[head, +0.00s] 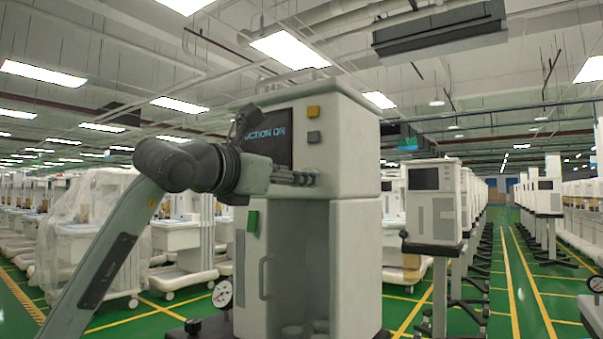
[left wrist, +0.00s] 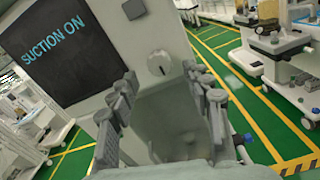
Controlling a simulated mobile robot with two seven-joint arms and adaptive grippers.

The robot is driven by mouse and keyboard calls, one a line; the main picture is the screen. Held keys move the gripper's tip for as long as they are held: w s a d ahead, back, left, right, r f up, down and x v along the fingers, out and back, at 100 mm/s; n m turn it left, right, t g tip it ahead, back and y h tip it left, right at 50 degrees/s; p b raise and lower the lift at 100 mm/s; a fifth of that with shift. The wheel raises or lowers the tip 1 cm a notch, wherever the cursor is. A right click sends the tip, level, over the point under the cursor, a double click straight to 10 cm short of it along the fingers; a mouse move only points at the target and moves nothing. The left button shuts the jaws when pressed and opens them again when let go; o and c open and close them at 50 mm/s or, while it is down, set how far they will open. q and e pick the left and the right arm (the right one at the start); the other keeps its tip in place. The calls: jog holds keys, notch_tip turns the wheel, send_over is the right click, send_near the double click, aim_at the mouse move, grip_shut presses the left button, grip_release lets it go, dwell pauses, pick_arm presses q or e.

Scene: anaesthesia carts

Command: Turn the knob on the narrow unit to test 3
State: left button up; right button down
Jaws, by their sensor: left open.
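The narrow unit (head: 357,240) is a tall pale cabinet in the middle of the head view. Its dark screen (head: 268,135) is partly covered by my arm; in the left wrist view the screen (left wrist: 68,48) reads "SUCTION ON". A small round pale knob (left wrist: 158,63) with a dark pointer mark sits on the unit's front, right of the screen. I cannot read any test labels around it. My left gripper (head: 312,178) is at the front face, hiding the knob in the head view. In the wrist view its open fingers (left wrist: 160,76) flank the knob, with no clear contact.
A yellow button (head: 313,112) and a grey button (head: 313,137) are above the gripper. A green part (head: 253,220) and a handle (head: 265,277) are below. A pressure gauge (head: 222,293) stands at lower left. Other carts line both sides; a green aisle (head: 505,270) is clear at right.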

pick_arm(q)
jog(key=x, duration=0.3)
pick_arm(e)
jog(key=shift+w+d+f, duration=0.1)
jog(key=shift+w+f, duration=0.05)
jog(key=shift+f, duration=0.55)
pick_arm(q)
jog(key=shift+c, duration=0.4)
grip_shut()
